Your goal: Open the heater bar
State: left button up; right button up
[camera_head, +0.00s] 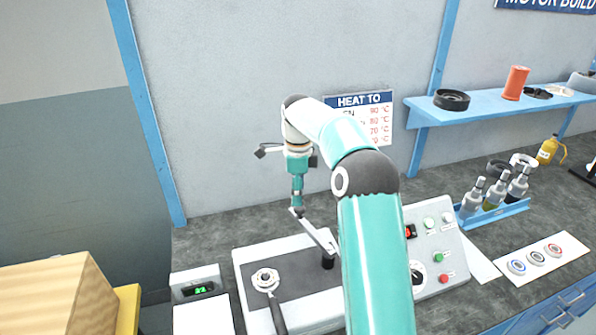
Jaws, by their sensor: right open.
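The heater (243,262) is a white box with a dark top on the bench, partly hidden behind my right arm. A grey metal bar (318,235), apparently the heater bar, slants up and left above it from near a short black post (328,261). Whether the bar is joined to the post is unclear. My right gripper (297,207) points down at the bar's upper left end. It is open, and its fingertips are at or very near that end; I cannot tell whether they touch. My left gripper is out of view.
A metal ring (265,278) with a black handle (278,315) lies on the heater's left. A control panel (437,240) stands to the right, and a small green-lit display (197,290) to the left.

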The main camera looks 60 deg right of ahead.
notch_tip(320, 180, up, 7)
jog(key=shift+r, duration=0.15)
jog(key=shift+s, duration=0.1)
dwell(0.6)
